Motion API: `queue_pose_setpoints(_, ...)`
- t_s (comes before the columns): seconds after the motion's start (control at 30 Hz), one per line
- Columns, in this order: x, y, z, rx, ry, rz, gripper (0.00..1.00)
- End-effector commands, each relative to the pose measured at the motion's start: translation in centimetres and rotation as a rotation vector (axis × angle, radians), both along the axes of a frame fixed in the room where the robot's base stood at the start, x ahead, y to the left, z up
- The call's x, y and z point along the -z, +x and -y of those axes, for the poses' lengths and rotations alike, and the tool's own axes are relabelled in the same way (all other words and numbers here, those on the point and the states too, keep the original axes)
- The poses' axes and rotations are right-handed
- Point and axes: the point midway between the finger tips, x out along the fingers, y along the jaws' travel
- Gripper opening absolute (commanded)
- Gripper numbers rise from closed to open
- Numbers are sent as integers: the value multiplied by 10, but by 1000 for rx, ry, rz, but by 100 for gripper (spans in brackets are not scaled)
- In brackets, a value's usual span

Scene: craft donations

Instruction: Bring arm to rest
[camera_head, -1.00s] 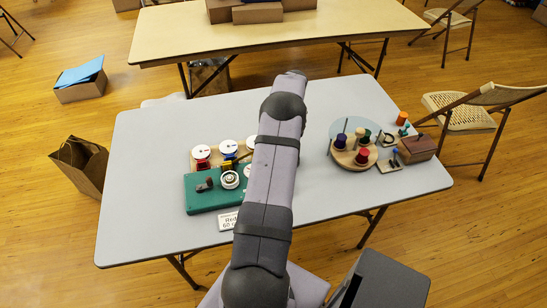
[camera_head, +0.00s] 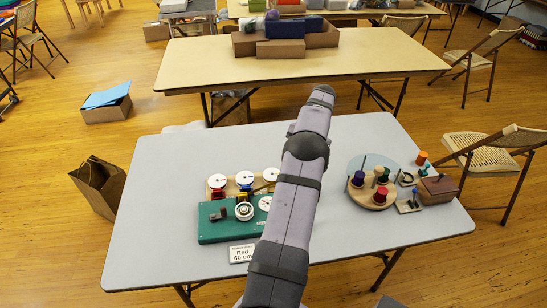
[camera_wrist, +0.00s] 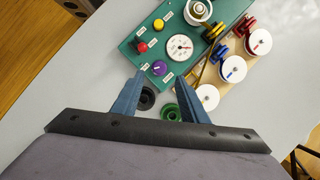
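My gripper (camera_wrist: 164,82) shows in the wrist view with its two blue fingers apart and nothing visible between the tips. It is above the grey table (camera_head: 160,170). A black round part (camera_wrist: 146,98) and a green spool (camera_wrist: 169,112) appear below and between the fingers, partly covered by them. In the head view my arm stretches across the middle of the table and hides the gripper.
A green board with dials and knobs (camera_head: 209,230) stands left of my arm, beside a wooden rack of white discs (camera_wrist: 224,94). A sign (camera_head: 241,253) lies in front. At right are a spool tray (camera_head: 373,203) and brown box (camera_head: 438,189). The table's left side is clear.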

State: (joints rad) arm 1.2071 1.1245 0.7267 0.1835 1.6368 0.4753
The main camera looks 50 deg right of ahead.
Motion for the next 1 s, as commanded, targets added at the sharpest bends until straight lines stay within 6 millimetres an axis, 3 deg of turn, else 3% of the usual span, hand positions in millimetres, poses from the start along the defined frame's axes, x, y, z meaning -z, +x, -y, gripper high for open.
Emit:
queue_pose_setpoints(0.23, -6, 12, -8, -36, -10, 3, 40)
queue_pose_setpoints(0.43, -30, 56, -48, -197, -51, 14, 40)
queue_pose_setpoints(0.6, -57, 100, -116, -425, -106, 37, 40)
queue_pose_setpoints(0.73, -75, 120, -177, -616, -151, 62, 40)
queue_pose_setpoints(0.87, -89, 125, -239, -808, -192, 90, 40)
queue_pose_setpoints(1.0, -99, 114, -305, -1018, -234, 129, 40)
